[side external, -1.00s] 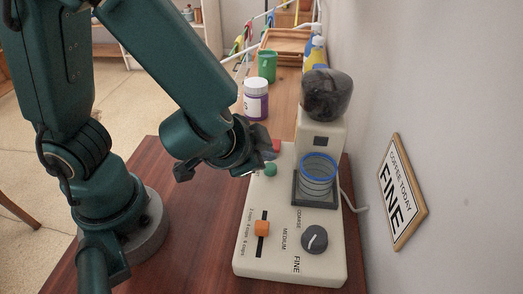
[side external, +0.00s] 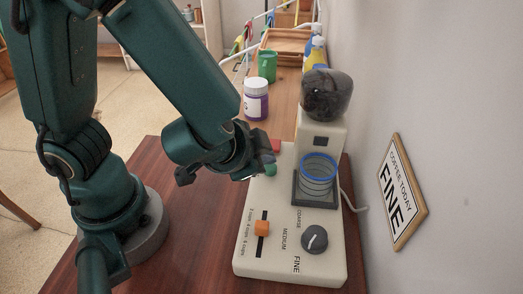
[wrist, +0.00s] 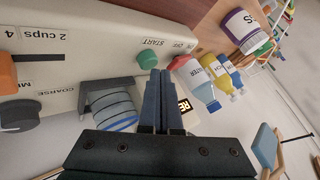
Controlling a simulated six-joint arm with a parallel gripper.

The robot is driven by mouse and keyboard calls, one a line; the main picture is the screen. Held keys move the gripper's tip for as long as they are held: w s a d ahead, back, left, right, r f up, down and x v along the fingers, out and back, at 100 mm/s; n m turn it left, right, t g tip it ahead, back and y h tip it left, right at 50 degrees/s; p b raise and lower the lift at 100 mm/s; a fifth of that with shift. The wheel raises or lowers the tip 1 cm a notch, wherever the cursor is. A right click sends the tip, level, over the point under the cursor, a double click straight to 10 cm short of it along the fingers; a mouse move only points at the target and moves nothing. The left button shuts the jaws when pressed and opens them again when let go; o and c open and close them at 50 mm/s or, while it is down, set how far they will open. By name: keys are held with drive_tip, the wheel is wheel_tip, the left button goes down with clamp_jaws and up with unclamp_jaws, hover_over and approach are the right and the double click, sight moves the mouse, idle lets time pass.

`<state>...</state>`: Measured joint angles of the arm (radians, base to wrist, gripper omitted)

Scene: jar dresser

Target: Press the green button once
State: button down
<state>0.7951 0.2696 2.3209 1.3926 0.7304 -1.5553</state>
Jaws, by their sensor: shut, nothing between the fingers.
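The green button (side external: 271,171) sits on the cream panel of the coffee grinder (side external: 275,206), partly covered by my gripper in the side view. In the wrist view the green button (wrist: 147,58) shows beside the word START, just beyond my fingertips. My gripper (side external: 265,163) is shut and empty, with its tips very close to the button. In the wrist view its two fingers (wrist: 159,76) lie together. I cannot tell whether the tips touch the button or whether it is pressed down.
A red button (side external: 275,145) lies just beyond the green one. An orange slider (side external: 262,228), a grey dial (side external: 314,239) and a blue-rimmed glass jar (side external: 319,178) are on the grinder. A purple-labelled jar (side external: 256,101) stands behind. A wall sign (side external: 402,191) reads FINE.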

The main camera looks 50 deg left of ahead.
drive_tip(key=shift+f, duration=0.45)
idle(0.6)
idle(0.4)
drive_tip(key=shift+r, duration=0.9)
drive_tip(key=shift+r, duration=0.1)
drive_tip(key=shift+r, duration=2.4)
drive_tip(key=shift+a, duration=0.1)
